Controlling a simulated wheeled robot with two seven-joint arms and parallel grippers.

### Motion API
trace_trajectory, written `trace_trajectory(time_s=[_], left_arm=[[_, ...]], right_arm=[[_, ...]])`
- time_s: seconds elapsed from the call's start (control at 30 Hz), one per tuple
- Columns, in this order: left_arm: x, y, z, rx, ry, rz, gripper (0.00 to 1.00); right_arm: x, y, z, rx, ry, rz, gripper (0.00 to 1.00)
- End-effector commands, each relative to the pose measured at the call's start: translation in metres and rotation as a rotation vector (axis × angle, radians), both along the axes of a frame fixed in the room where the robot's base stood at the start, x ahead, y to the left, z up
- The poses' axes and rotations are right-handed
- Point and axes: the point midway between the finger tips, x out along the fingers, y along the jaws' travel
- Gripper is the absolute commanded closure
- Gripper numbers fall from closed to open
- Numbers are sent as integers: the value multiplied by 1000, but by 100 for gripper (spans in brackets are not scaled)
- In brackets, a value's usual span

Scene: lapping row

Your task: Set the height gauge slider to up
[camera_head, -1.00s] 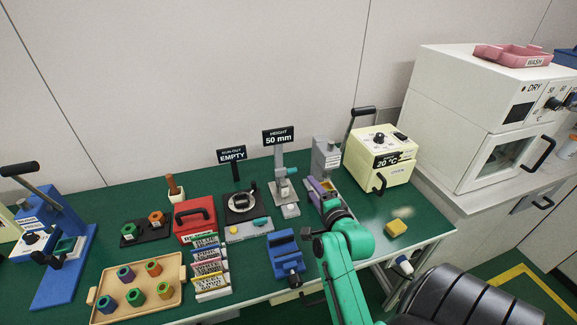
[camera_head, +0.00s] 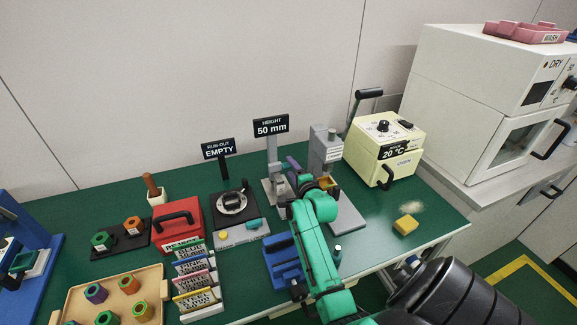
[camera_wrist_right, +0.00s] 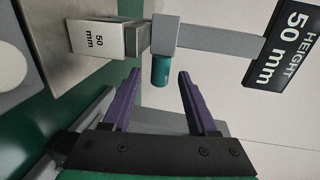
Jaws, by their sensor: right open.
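The height gauge (camera_head: 273,165) is a grey post on a base, under a black sign (camera_head: 270,126) reading "HEIGHT 50 mm". In the right wrist view its slider (camera_wrist_right: 165,33) is a grey block on the post with a teal knob (camera_wrist_right: 160,70). A pale block (camera_wrist_right: 97,38) marked "50 mm" lies between the slider and the gauge base. My right gripper (camera_wrist_right: 160,74) is open, its two purple fingers on either side of the knob's end with gaps showing. In the head view my right gripper (camera_head: 297,165) is beside the gauge and partly hides it. My left gripper is not in view.
A black run-out fixture (camera_head: 233,203) stands left of the gauge, and a grey lever press (camera_head: 326,145) stands close on its right. A blue fixture (camera_head: 281,262) is in front, partly behind my arm. A yellow oven (camera_head: 385,150) and yellow block (camera_head: 406,225) are farther right.

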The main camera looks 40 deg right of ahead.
Motion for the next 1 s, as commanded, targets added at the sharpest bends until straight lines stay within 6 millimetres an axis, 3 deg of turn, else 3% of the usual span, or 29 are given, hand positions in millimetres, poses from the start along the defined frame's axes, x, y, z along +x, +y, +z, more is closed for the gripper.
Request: trace_trajectory(time_s=[0.17, 0.47, 0.6, 0.63, 1.0], left_arm=[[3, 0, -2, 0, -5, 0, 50], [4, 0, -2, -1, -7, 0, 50], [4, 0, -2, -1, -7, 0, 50], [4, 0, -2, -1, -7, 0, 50], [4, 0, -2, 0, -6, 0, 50]], right_arm=[[25, -9, -4, 0, -1, 0, 41], [29, -10, -5, 0, 1, 0, 41], [28, -10, -5, 0, 1, 0, 94], [28, -10, -5, 0, 1, 0, 100], [28, -10, -6, 0, 1, 0, 100]])
